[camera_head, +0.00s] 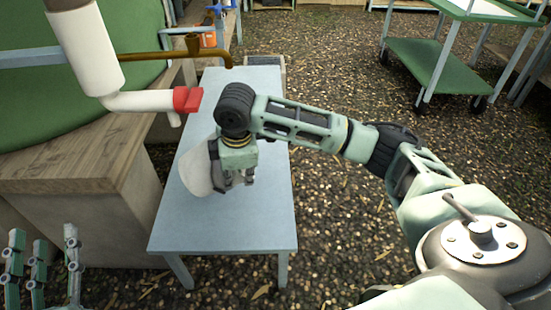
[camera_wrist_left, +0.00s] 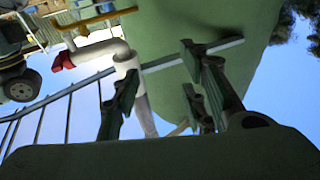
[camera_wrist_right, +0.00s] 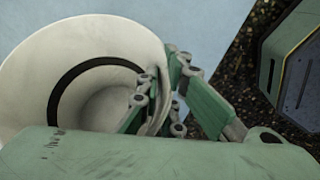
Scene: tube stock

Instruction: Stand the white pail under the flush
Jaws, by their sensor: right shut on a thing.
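The white pail (camera_head: 196,172) is at the blue-grey table, left of my right gripper (camera_head: 238,180) and partly hidden by it. In the right wrist view the pail's open mouth (camera_wrist_right: 30,75) shows, with a dark ring inside. My right gripper is shut on the pail's rim. I cannot tell whether the pail's base touches the table. A white pipe with a red end (camera_head: 187,99) and a short down-turned outlet (camera_head: 174,119) sticks out above the table's left edge, up and left of the pail. My left gripper (camera_head: 40,265) is open and empty at lower left.
The blue-grey table (camera_head: 225,225) is bare at its front. A brass pipe (camera_head: 160,57) reaches over its back. A wooden counter (camera_head: 80,160) and a green tank (camera_head: 90,100) stand to the left. A green cart (camera_head: 425,65) stands at back right.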

